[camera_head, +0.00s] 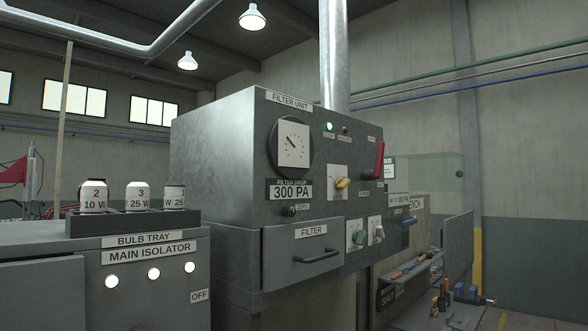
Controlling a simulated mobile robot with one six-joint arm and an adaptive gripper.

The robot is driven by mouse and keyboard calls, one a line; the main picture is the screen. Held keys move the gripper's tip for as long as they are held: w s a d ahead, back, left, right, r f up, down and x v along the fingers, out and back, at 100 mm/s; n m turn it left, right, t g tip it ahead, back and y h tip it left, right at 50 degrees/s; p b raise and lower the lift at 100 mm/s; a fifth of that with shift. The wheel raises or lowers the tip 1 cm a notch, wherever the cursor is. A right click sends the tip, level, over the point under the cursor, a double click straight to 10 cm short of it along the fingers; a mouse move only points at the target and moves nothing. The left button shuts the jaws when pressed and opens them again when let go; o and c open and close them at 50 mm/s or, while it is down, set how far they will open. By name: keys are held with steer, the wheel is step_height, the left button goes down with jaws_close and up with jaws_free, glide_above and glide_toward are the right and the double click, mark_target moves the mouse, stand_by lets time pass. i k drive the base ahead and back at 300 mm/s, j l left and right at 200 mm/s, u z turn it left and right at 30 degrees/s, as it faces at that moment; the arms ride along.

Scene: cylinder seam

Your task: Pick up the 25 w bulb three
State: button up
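The 25 W bulb three (139,197) is a white can-shaped bulb with a dark band, marked "3" and "25 W". It stands upright in the middle of the dark bulb tray (100,224), at the left of the head view. To its left stands a similar bulb (93,196) marked "2" and "10 W". To its right stands another bulb (174,197), turned so that only "W 25" shows. The lower ends of the bulbs are hidden by the tray. My gripper is not in view.
The tray rests on a grey cabinet (150,290) labelled "MAIN ISOLATOR", with three lit lamps. A tall filter unit (215,160) with a dial, switches and drawer (312,252) rises close to the right. A bench with tools stands further right. The space above the bulbs looks clear.

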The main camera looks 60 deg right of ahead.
mark_target(138, 194)
steer(key=k+l+z, duration=0.3)
steer(key=l, duration=1.05)
steer(key=l+z, duration=0.35)
steer(key=l, duration=1)
steer(key=i+l+z, duration=0.15)
steer(key=l+z, duration=0.15)
steer(key=l, duration=1.05)
steer(key=k+j+u, duration=0.15)
steer(key=j+u, duration=0.2)
steer(key=j, duration=0.55)
steer(key=j+u, duration=0.3)
steer(key=j, duration=0.6)
steer(key=j+u, duration=0.35)
steer(key=j, duration=0.6)
